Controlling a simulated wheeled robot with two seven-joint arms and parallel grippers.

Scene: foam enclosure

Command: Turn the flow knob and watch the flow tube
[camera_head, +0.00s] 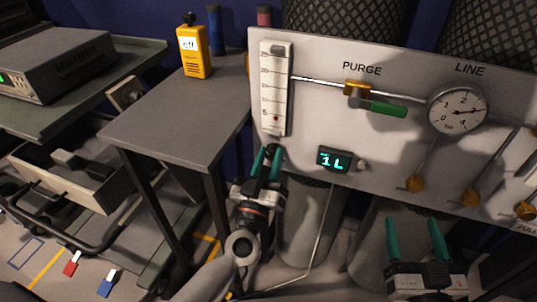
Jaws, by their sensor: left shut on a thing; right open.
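The flow tube (276,85) is a white upright strip with a numbered scale on the left of the grey panel. A small red float sits near its bottom, around the 5 mark. My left gripper (268,154) is at the foot of the tube, shut on the flow knob, which its green fingers mostly hide. My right gripper (430,222) is open and empty below the panel at the lower right. A small display (334,159) on the panel reads "1L".
The panel (310,115) carries a PURGE valve with a green handle (382,107), a LINE gauge (458,109) and several brass fittings. A yellow detector (194,52) stands on the grey table (170,115). Gas cylinders stand behind and below the panel.

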